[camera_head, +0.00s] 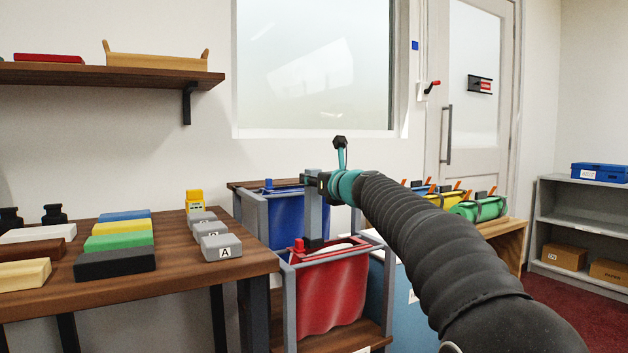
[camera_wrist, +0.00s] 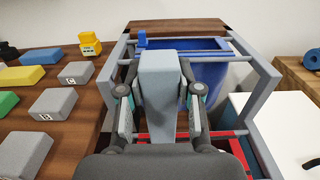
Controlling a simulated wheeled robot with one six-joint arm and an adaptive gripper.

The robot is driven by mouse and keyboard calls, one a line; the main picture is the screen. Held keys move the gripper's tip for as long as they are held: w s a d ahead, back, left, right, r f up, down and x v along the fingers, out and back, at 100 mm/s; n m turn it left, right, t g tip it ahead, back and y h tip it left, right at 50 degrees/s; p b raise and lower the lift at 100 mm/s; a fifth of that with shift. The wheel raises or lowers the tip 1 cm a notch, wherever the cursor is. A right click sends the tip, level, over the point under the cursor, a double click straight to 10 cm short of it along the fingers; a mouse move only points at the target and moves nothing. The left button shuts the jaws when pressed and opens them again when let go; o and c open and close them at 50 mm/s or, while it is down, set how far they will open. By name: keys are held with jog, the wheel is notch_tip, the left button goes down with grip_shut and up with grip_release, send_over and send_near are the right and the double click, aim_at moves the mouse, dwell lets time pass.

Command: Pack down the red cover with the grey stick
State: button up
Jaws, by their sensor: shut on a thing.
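The grey stick (camera_head: 314,222) is held upright by my gripper (camera_head: 314,180), with its lower end at the open top of the red cover. In the wrist view the stick (camera_wrist: 160,80) stands between both fingers of my gripper (camera_wrist: 160,108), which press on its sides. The red cover (camera_head: 332,292) hangs as a cloth bag in the near grey frame, with a red rim and knob on top. Whether the stick's tip touches the cloth is hidden.
A blue cover (camera_head: 284,215) hangs in the frame behind. A wooden table (camera_head: 180,290) at left carries coloured blocks, grey lettered blocks (camera_head: 221,247) and a yellow block (camera_head: 195,201). A bench with rolled green (camera_head: 478,208) and yellow bundles stands at right. A shelf (camera_head: 110,74) hangs on the wall.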

aim_at(317, 215)
jog(key=shift+f+b, duration=3.85)
jog(key=shift+f, duration=0.75)
notch_tip(317, 215, up, 11)
jog(key=p, duration=1.1)
jog(key=shift+r, duration=0.15)
